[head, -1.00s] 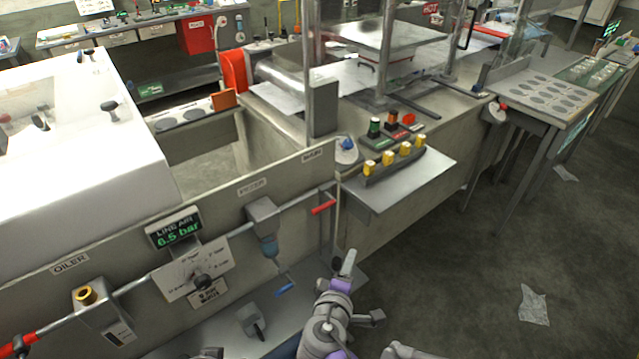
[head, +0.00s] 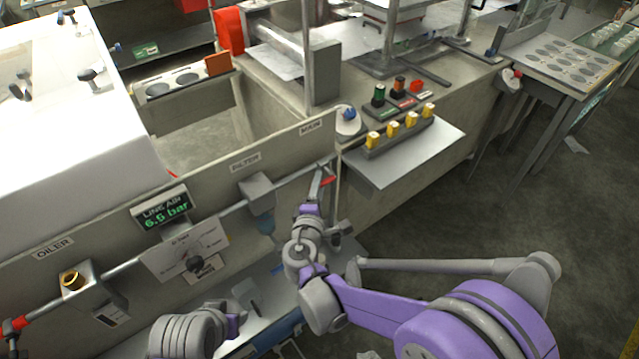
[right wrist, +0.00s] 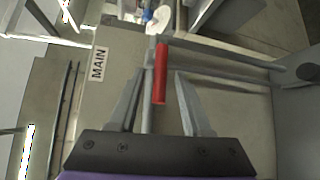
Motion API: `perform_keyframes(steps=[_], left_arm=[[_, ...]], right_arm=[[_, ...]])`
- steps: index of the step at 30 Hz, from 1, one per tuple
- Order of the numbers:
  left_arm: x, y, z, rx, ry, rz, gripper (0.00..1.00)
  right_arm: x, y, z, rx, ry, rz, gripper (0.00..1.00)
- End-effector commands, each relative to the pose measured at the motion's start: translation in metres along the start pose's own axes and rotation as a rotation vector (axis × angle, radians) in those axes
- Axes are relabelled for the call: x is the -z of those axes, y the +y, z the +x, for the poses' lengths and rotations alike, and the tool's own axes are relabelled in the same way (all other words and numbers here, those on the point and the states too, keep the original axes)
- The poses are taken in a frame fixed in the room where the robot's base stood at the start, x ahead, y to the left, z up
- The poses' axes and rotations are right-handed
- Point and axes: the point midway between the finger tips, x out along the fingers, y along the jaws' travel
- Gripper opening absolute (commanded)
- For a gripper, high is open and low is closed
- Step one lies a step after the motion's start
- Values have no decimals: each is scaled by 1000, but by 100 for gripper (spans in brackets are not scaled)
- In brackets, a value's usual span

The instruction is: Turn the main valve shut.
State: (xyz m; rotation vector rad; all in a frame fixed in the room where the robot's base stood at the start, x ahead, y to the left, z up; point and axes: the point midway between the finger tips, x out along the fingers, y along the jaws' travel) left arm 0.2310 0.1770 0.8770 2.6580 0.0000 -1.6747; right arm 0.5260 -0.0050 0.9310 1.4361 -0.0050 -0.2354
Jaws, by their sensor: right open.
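The main valve's red lever handle (head: 328,181) is at the right end of the air pipe, below the MAIN label (head: 311,128). In the right wrist view the red handle (right wrist: 160,73) lies roughly along the grey pipe. My right gripper (head: 317,184) is at the handle and partly covers it. In the right wrist view its open fingers (right wrist: 159,80) stand on either side of the handle, with a gap on each side. My left arm's wrist shows at the lower left of the head view; its finger state is unclear. The display (head: 164,209) reads LINE AIR 6.5 bar.
Left along the pipe are the filter (head: 258,192), a dial plate (head: 184,250) and the oiler (head: 82,290). A shelf with several yellow-topped pieces (head: 400,130) juts out right of the valve. A tray (head: 270,290) lies below the pipe. Open floor is at right.

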Motion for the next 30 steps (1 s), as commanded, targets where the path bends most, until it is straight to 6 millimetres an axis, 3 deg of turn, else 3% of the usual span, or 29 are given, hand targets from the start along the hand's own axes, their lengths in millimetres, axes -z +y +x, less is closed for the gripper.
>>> perform_keyframes(steps=[4, 12, 21, 30], left_arm=[[0, 0, -1, 0, 0, 0, 50], [0, 0, 0, 0, 0, 0, 50], [0, 0, 0, 0, 0, 0, 50], [0, 0, 0, 0, 0, 0, 50]], right_arm=[[-1, 0, 10, 0, -1, 0, 49], [0, 0, 11, 0, 0, 0, 49], [0, 0, 10, 0, 0, 1, 0], [0, 0, 10, 0, 0, 1, 0]])
